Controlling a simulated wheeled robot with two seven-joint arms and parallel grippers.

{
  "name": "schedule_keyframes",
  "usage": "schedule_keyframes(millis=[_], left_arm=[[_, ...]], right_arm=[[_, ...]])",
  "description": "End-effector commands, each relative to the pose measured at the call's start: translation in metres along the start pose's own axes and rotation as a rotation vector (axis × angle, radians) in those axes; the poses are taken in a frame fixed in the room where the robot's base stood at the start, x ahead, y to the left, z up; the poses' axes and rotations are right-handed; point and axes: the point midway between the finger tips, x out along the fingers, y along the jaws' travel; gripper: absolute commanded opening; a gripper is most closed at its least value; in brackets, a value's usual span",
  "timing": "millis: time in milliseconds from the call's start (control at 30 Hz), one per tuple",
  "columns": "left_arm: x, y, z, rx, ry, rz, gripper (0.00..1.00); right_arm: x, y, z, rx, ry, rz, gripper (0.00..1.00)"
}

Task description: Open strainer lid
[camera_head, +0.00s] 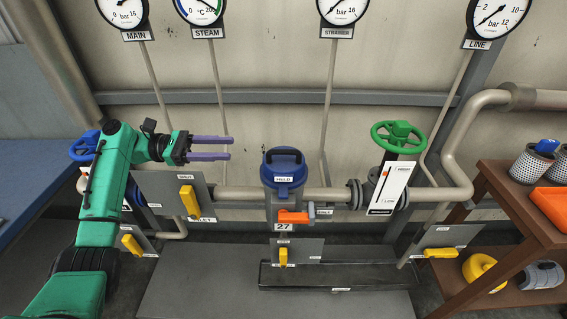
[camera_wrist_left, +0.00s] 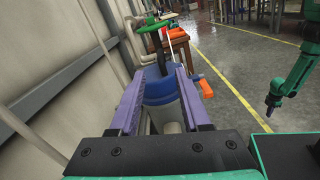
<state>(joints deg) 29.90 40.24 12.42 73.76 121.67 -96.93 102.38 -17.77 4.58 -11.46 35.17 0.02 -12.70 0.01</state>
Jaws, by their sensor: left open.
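The strainer (camera_head: 285,205) is a grey upright body on the pipe, with a blue lid (camera_head: 284,167) on top. The lid is seated on the body and has a dark blue handle (camera_head: 284,153) across it. My left gripper (camera_head: 231,148) is open and empty, left of the lid and slightly above it, with its purple fingers pointing right. In the left wrist view the blue lid (camera_wrist_left: 158,86) shows beyond and between the fingers (camera_wrist_left: 161,68), apart from them. An orange lever (camera_head: 293,217) sits on the front of the strainer. My right gripper is not in the head view; a green arm (camera_wrist_left: 292,75) shows in the left wrist view.
A green handwheel valve (camera_head: 397,136) stands right of the strainer. Yellow-handled valves (camera_head: 189,200) and a blue handwheel (camera_head: 85,146) are at the left. A wooden shelf (camera_head: 500,190) with containers stands at the right. Gauges hang on the wall behind. Space above the lid is clear.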

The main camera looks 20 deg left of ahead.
Motion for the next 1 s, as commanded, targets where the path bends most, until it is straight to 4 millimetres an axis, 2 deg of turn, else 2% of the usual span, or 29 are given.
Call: schedule_keyframes(millis=[33, 67, 167, 267, 600, 700, 833, 1000], left_arm=[[0.0, -0.003, -0.013, 0.0, 0.0, 0.0, 0.47], [0.0, -0.003, -0.014, 0.0, 0.0, 0.0, 0.47], [0.004, -0.002, -0.012, 0.0, 0.0, 0.0, 0.47], [0.018, -0.002, -0.01, -0.001, 0.0, -0.003, 0.47], [0.106, -0.002, -0.008, 0.0, -0.002, -0.003, 0.47], [0.127, -0.002, -0.008, 0.0, -0.002, -0.002, 0.47], [0.143, -0.002, -0.01, 0.0, -0.001, -0.001, 0.47], [0.146, -0.002, -0.011, 0.0, 0.001, 0.001, 0.47]], right_arm=[[0.013, -0.001, 0.003, 0.0, -0.003, -0.001, 0.0], [0.014, -0.001, 0.003, 0.0, -0.003, 0.0, 0.0], [0.011, 0.0, -0.001, 0.0, 0.003, 0.0, 0.0], [0.006, 0.001, -0.009, 0.0, 0.015, 0.002, 0.0], [-0.014, 0.001, -0.014, 0.0, 0.021, 0.002, 0.0], [-0.017, 0.001, -0.014, 0.0, 0.021, 0.002, 0.0], [-0.019, 0.001, -0.014, 0.0, 0.021, 0.002, 0.0], [-0.018, 0.001, -0.013, 0.0, 0.019, 0.002, 0.0]])
